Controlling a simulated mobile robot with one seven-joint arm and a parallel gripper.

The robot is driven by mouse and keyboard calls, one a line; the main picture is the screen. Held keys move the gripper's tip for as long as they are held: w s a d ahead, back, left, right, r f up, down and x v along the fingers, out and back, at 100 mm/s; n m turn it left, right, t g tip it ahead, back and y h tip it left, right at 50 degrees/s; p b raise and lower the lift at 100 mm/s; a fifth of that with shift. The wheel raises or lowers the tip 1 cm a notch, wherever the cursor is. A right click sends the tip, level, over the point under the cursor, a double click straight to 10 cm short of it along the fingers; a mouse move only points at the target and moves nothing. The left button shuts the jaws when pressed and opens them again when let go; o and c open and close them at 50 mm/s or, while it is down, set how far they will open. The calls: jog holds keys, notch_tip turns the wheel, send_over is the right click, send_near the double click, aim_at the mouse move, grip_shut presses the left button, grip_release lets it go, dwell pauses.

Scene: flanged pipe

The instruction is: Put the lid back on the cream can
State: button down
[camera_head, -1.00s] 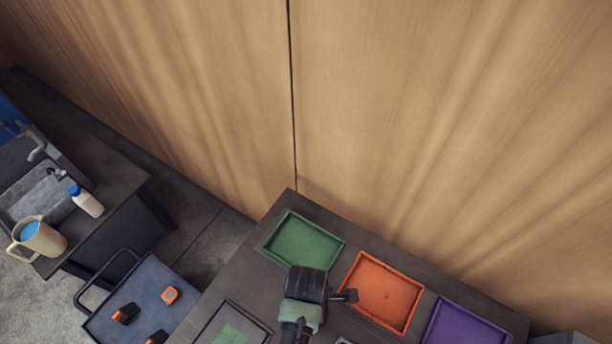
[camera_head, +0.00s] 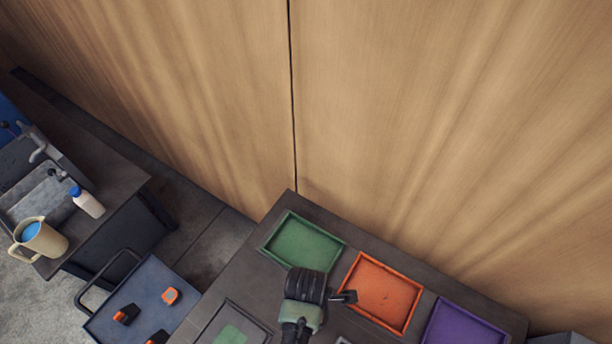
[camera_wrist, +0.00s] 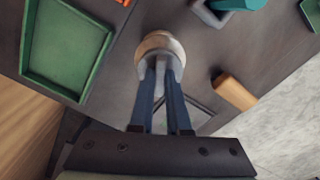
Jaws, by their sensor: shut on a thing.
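In the wrist view my gripper (camera_wrist: 166,68) is shut on a pale round piece, which looks like the lid (camera_wrist: 161,43). A cream-tan rim shows around and beyond the fingertips. I cannot tell whether this rim belongs to the lid or to the cream can under it, nor whether the two touch. The fingers hide the near side of the piece. In the head view my own wrist covers this spot, so the lid, the can and the fingertips are hidden there.
A green tray (camera_head: 303,240), an orange tray (camera_head: 381,292) and a purple tray (camera_head: 464,326) line the table's far edge. In the wrist view an orange-tan block (camera_wrist: 235,92) and a grey holder with a teal thing (camera_wrist: 212,14) lie close right. A trolley (camera_head: 146,290) stands left.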

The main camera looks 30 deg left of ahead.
jog(key=shift+c, duration=1.6)
grip_release()
notch_tip(320, 180, up, 5)
jog(key=p, duration=0.5)
jog(key=shift+r+p, duration=0.65)
jog(key=shift+r, duration=0.35)
grip_shut()
